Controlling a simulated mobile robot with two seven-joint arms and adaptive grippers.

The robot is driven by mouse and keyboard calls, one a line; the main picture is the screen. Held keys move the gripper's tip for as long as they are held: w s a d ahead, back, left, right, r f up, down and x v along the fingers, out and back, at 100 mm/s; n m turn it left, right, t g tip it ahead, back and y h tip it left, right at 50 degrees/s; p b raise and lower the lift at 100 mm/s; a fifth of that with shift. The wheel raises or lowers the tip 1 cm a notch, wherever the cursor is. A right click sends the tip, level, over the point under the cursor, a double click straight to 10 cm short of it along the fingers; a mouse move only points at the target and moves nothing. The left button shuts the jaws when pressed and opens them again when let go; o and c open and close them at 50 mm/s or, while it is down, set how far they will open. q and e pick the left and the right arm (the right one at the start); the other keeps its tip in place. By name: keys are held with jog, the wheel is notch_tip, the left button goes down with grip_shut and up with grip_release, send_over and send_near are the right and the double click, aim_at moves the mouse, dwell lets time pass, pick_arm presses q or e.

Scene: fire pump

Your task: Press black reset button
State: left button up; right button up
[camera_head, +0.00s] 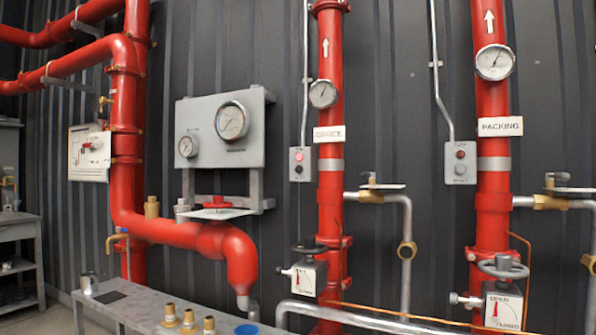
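A small grey control box (294,178) hangs on the dark wall left of the middle red pipe. It has a bright red light or button with a small black button (298,169) below it. A second grey box (451,178) hangs left of the right red pipe. It has a dark red round part (460,154) above a grey round button (460,169). The lettering on both boxes is too small to read. Neither of my grippers is in view.
Red pipes with gauges (323,94) stand beside the boxes. Valves with handwheels (502,267) and metal side pipes (407,220) stick out below. A grey bench (150,308) with brass fittings stands low at left. The wall around both boxes looks clear.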

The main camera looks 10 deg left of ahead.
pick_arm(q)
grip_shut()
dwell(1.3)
